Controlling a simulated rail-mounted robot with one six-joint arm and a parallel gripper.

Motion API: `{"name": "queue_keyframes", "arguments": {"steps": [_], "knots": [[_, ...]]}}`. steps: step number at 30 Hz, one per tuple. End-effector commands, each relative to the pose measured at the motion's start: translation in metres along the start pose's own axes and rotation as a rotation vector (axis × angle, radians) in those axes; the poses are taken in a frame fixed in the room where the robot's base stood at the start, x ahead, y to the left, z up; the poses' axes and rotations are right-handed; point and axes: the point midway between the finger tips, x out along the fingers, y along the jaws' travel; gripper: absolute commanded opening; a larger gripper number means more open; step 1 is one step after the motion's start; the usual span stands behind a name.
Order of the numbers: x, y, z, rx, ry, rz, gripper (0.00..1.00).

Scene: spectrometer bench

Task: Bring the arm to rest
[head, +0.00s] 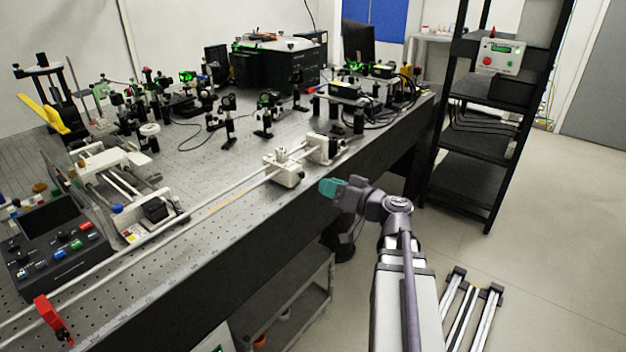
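My arm rises from the lower right beside the bench, and its wrist bends left toward the bench's front edge. My gripper (331,188), with a teal end piece, is at the front edge, just right of the white rail carriage (285,169). It looks apart from the carriage. The fingers are too small and turned too far to show whether they are open or shut, and I see nothing held in them.
The optical bench (215,180) carries several optics mounts. A long rail (210,209) runs along its front edge, with a red clamp (50,318) at the near end. A black shelf rack (470,145) stands right.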

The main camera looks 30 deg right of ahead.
Motion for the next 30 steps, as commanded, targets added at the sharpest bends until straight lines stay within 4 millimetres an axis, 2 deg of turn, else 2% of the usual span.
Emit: {"name": "queue_keyframes", "arguments": {"steps": [1, 3, 6, 19, 22, 23, 26, 30], "knots": [[-0.012, -0.001, 0.001, 0.0, 0.001, 0.002, 0.28], [-0.023, -0.001, 0.0, 0.0, 0.001, 0.001, 0.28], [-0.032, 0.0, 0.0, 0.0, 0.0, 0.001, 0.28], [-0.033, 0.0, 0.0, 0.004, -0.001, -0.001, 0.28], [-0.033, -0.002, 0.003, 0.086, -0.019, -0.009, 0.28], [-0.034, -0.001, 0.009, 0.125, -0.054, -0.005, 0.28], [-0.041, 0.002, 0.051, 0.278, -0.284, 0.071, 0.28], [-0.04, -0.015, 0.133, 0.433, -0.731, 0.265, 0.28]]}}
